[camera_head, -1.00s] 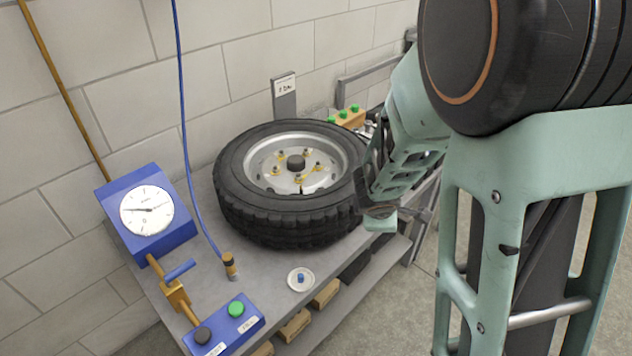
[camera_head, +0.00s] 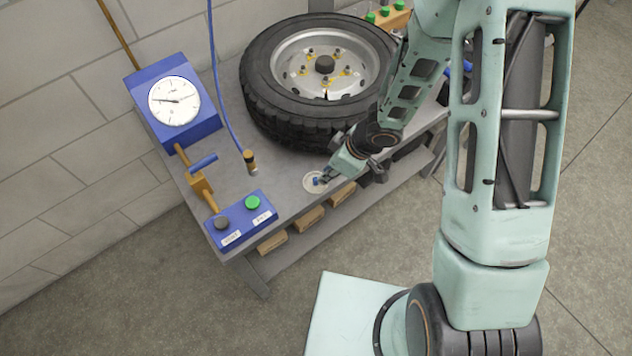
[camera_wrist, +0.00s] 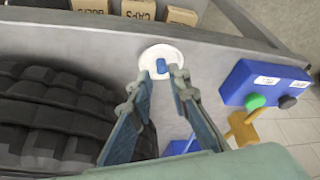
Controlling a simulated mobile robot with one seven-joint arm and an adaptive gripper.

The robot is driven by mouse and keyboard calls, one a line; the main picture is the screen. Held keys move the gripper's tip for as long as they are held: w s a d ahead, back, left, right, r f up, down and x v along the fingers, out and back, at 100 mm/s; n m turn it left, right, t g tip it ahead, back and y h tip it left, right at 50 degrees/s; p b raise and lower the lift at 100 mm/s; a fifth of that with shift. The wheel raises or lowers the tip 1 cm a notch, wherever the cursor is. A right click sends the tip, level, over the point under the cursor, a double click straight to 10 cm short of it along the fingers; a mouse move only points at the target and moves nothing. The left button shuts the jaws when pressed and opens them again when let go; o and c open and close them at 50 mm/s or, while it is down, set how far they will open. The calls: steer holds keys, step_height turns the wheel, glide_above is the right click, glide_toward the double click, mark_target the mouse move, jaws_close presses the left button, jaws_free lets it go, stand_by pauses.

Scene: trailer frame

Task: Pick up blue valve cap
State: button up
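The small blue valve cap (camera_head: 316,181) stands on a round white dish (camera_head: 308,188) near the front edge of the grey bench. In the wrist view, the cap (camera_wrist: 162,66) is near the middle of the dish (camera_wrist: 173,50). My gripper (camera_head: 327,177) is low over the right side of the dish, very close to the cap. In the wrist view, my gripper (camera_wrist: 160,74) is open, with one fingertip to each side of the cap's near end. I cannot tell whether either finger touches it.
A tire on its wheel (camera_head: 263,101) lies behind the dish. A blue button box (camera_head: 240,224), a brass hose fitting (camera_head: 251,162) and a blue gauge (camera_head: 173,101) are to the left. Labelled boxes (camera_head: 309,219) sit on the shelf below. The bench (camera_head: 285,205) is bare beside the dish.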

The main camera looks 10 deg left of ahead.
mark_target(316, 181)
steer(key=shift+a+b+x, duration=0.15)
steer(key=shift+b+x, duration=0.45)
steer(key=shift+x, duration=0.75)
steer(key=shift+a+b+x, duration=0.15)
steer(key=shift+b+x, duration=0.45)
steer(key=shift+x, duration=0.8)
steer(key=shift+r, duration=0.2)
steer(key=c, duration=0.4)
